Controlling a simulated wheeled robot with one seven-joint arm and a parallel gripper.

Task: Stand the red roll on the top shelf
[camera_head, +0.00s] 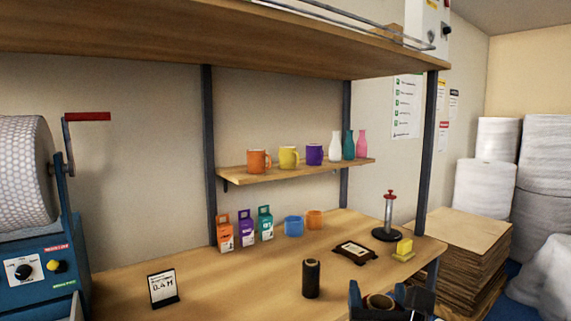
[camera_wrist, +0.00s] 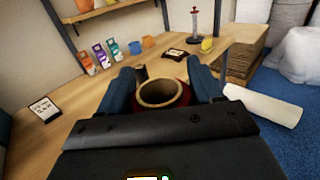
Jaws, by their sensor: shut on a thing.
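My gripper (camera_wrist: 163,80) is shut on the red roll (camera_wrist: 158,93). The roll stands about upright between the fingers, its open brown core facing up and only a little red showing at its side. In the head view, my gripper (camera_head: 392,299) is at the bottom edge, at the front right of the bench, with the roll's core (camera_head: 379,301) just visible. The top shelf (camera_head: 200,40) is the wide wooden board high across the head view. I see its underside and front edge; its upper surface is hidden.
A small shelf (camera_head: 270,173) below holds mugs and bottles. The bench (camera_head: 235,285) carries a dark roll (camera_head: 311,278), cartons, two mugs, a sign and a spindle stand (camera_head: 388,220). Dark posts hold the top shelf; a wire rail (camera_head: 350,20) runs above it.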

